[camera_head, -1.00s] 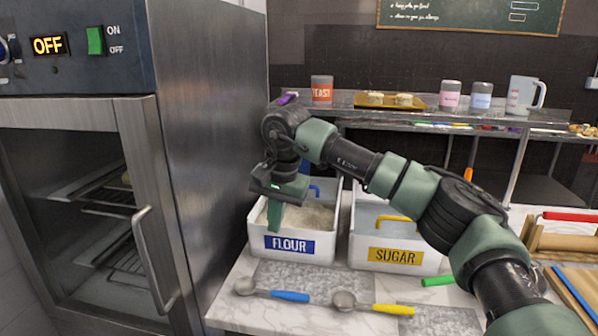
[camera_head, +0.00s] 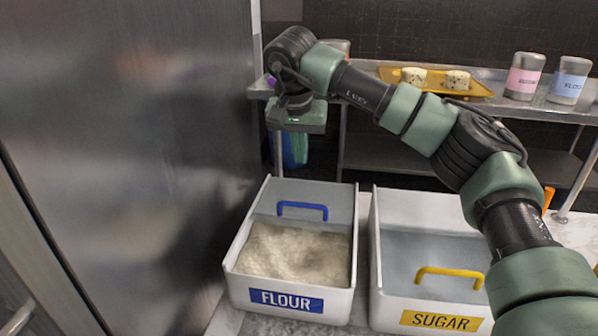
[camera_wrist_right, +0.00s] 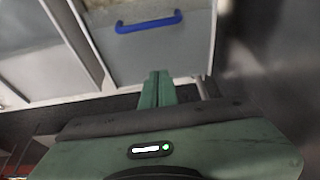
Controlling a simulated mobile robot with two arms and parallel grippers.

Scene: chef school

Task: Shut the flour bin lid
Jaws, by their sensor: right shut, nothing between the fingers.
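The lid and handle also show in the right wrist view (camera_wrist_right: 150,50). My right gripper (camera_head: 293,160) is behind the bin's back edge, pointing down, shut and empty. In the right wrist view its fingers (camera_wrist_right: 157,78) point towards the lid, apart from the handle. My left gripper is not in view.
The sugar bin (camera_head: 376,300), its grey lid with a yellow handle (camera_head: 449,273) forward, stands close on the right. A shelf behind holds a yellow tray (camera_head: 480,88) and jars (camera_head: 524,78).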

